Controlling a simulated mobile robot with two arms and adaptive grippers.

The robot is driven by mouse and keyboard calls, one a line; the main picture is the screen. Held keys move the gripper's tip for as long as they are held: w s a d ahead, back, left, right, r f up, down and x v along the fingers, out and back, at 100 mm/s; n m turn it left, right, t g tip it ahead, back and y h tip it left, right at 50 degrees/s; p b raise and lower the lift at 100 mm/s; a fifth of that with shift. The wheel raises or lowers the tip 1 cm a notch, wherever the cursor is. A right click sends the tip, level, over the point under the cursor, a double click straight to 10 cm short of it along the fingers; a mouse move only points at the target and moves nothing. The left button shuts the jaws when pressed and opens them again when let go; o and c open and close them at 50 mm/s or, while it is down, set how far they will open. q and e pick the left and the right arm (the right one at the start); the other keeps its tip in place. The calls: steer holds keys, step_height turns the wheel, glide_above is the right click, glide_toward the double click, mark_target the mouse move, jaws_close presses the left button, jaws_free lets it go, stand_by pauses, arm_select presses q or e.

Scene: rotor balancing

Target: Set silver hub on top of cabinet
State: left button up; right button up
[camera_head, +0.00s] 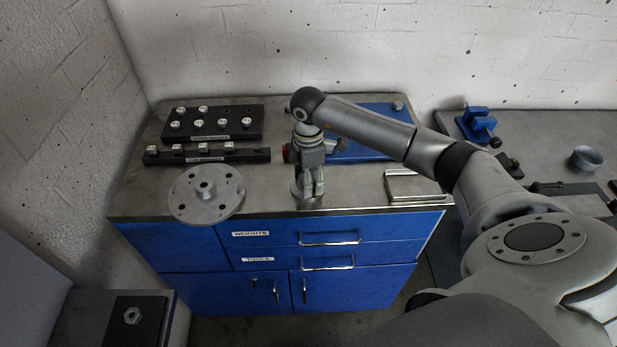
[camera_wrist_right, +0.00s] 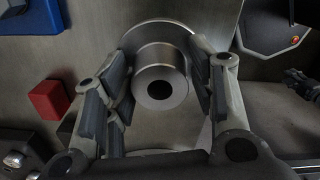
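The silver hub (camera_wrist_right: 160,72), a round flange with a stepped cylinder and a dark centre hole, is between my right gripper's fingers in the wrist view. In the head view the hub (camera_head: 297,189) is mostly hidden behind the fingers and appears to stand on the cabinet top (camera_head: 270,190), near its front edge. My right gripper (camera_head: 312,188) points down over it. In the wrist view its finger pads (camera_wrist_right: 157,85) are on both sides of the hub with narrow gaps, so it looks open. My left gripper is not in view.
A silver disc with holes (camera_head: 206,196) lies left on the cabinet. Behind it are a black block with several weights (camera_head: 213,122) and a black rail (camera_head: 207,156). A side table (camera_head: 560,125) adjoins right.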

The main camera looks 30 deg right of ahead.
steer(key=shift+o, duration=0.3)
steer(key=shift+r, duration=0.25)
step_height(320, 180, up, 12)
steer(key=b, duration=0.3)
